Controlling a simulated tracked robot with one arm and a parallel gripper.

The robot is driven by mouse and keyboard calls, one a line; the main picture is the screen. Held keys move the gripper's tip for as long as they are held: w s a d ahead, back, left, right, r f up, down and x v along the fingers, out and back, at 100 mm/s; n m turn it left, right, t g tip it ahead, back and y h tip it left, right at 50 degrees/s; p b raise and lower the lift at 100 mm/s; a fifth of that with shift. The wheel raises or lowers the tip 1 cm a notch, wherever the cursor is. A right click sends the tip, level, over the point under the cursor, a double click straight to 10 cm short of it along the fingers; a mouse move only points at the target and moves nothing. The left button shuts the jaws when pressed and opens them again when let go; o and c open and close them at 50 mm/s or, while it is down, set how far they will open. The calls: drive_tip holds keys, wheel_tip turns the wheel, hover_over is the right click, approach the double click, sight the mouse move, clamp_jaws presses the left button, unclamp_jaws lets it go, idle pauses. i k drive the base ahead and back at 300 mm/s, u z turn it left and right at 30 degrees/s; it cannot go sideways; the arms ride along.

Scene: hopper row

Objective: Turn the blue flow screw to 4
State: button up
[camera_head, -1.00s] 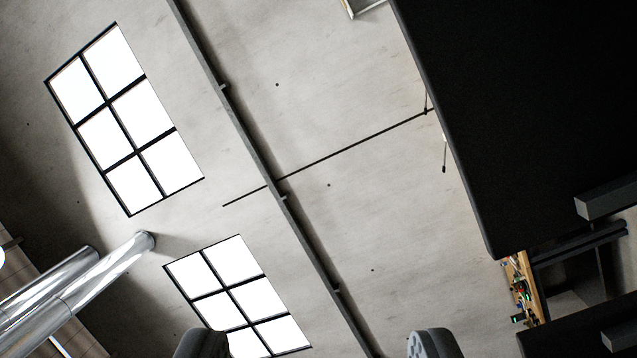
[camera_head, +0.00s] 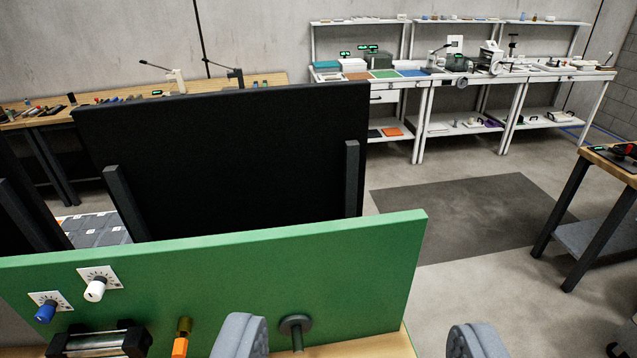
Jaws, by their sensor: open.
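The blue flow screw (camera_head: 46,312) is a small blue knob on a white scale plate, low at the left of a green panel (camera_head: 300,262). Its setting is too small to read. A white knob (camera_head: 95,290) on a like plate sits just right of it. My gripper (camera_head: 358,345) shows at the bottom edge, its two grey fingers wide apart and empty. It is well to the right of the blue screw, in front of the panel's right part, apart from the screw.
Below the knobs are a metal cylinder (camera_head: 100,343) and an orange-tipped brass fitting (camera_head: 181,338). A dark round knob (camera_head: 296,326) stands between my fingers' view. Black boards (camera_head: 225,150) rise behind the panel. Benches line the wall; open floor lies at right.

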sight(45, 315)
drive_tip(key=u, duration=1.35)
drive_tip(key=k, duration=1.25)
drive_tip(key=u, duration=0.35)
drive_tip(key=i, duration=1.9)
drive_tip(key=z, duration=0.65)
